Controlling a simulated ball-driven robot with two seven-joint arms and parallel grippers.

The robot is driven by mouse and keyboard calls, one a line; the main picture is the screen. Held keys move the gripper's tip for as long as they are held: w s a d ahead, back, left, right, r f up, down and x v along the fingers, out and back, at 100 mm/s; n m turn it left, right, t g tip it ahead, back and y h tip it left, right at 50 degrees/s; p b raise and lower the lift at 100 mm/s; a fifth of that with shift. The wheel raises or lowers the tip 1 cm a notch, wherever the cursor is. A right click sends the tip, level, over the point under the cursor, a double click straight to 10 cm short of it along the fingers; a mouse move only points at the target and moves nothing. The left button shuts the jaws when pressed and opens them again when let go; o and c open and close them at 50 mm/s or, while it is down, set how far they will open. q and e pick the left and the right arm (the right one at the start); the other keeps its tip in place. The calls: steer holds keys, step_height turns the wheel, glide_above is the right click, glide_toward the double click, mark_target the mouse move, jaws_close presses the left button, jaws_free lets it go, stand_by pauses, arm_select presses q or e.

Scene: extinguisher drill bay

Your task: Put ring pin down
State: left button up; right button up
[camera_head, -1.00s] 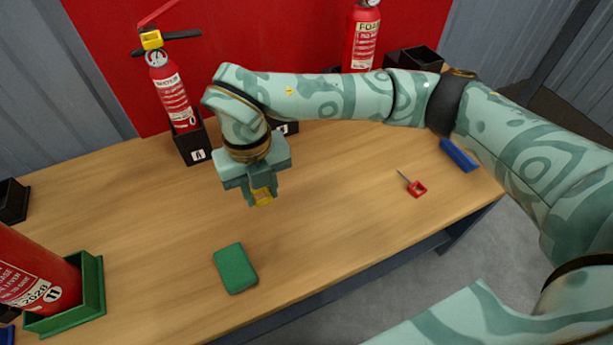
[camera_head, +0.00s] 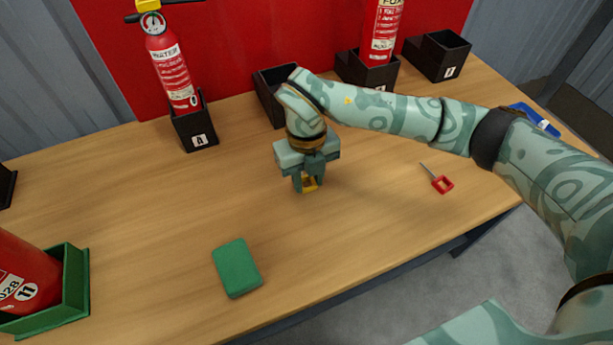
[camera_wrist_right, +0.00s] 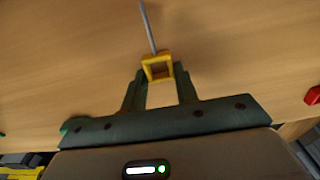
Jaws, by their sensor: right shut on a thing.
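My right gripper (camera_head: 308,186) is shut on a yellow ring pin (camera_head: 309,182), above the middle of the wooden table. In the right wrist view the square yellow ring (camera_wrist_right: 157,68) sits between the fingertips of the right gripper (camera_wrist_right: 160,78), and its grey pin points away from the gripper. I cannot tell whether the pin touches the table. A second ring pin, red (camera_head: 442,184), lies on the table to the right of the gripper. My left gripper does not show.
A green block (camera_head: 237,268) lies on the table (camera_head: 150,220) in front. Black holder A (camera_head: 195,128) holds a water extinguisher (camera_head: 172,68). A foam extinguisher (camera_head: 383,35) stands at the back. A green holder (camera_head: 75,285) with an extinguisher stands at left. The table's middle is clear.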

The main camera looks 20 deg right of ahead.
mark_target(306, 181)
steer(key=o, duration=1.1)
arm_select(q)
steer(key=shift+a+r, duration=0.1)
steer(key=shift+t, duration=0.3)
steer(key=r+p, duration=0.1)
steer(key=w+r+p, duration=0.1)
steer(key=p, duration=0.1)
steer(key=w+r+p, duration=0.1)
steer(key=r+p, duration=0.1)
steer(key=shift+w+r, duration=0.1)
arm_select(e)
steer(key=r, duration=1.2)
steer(key=shift+w+r, duration=0.1)
steer(key=shift+w, duration=0.25)
